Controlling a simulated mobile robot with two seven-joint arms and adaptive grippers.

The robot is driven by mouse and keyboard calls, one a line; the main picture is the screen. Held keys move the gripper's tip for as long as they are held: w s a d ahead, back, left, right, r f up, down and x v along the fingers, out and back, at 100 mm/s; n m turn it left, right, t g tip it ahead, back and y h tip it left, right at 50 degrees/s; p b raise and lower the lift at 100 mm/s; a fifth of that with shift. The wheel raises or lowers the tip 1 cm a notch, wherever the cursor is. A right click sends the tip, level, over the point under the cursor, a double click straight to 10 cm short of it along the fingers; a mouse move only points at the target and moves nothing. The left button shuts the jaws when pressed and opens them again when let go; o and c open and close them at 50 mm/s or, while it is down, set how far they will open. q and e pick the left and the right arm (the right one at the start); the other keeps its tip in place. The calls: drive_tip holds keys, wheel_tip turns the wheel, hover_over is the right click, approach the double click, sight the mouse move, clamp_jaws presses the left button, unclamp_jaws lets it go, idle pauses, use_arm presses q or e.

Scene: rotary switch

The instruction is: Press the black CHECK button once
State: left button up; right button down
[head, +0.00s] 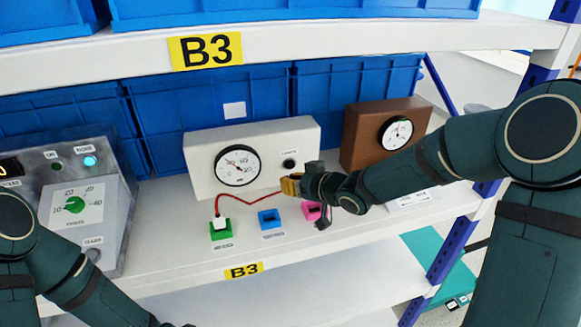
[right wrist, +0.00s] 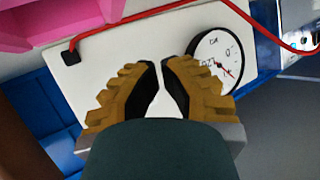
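The black button (head: 289,163) sits on the front of a white box (head: 205,155), right of its round dial (head: 237,167). A small label above the button is too small to read surely. My right gripper (head: 291,185) is just below and in front of the button, apart from it as far as I can tell. In the right wrist view its gold fingers (right wrist: 160,62) are together at the tips, with only a thin gap and nothing held. They point at the white box face (right wrist: 130,40); the button is hidden there. My left arm shows at lower left; its gripper is out of view.
A red cable (head: 240,197) runs from a green socket (head: 220,230) behind my right gripper. A blue socket (head: 270,220) and a pink socket (head: 312,211) stand in front. A brown box (head: 375,135) is at right, a grey panel (head: 115,215) at left.

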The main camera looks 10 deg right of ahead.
use_arm(q)
drive_tip(key=shift+f, duration=0.25)
use_arm(e)
drive_tip(key=shift+s, duration=1.45)
use_arm(q)
drive_tip(key=shift+s, duration=0.1)
use_arm(e)
drive_tip(key=shift+f, duration=0.1)
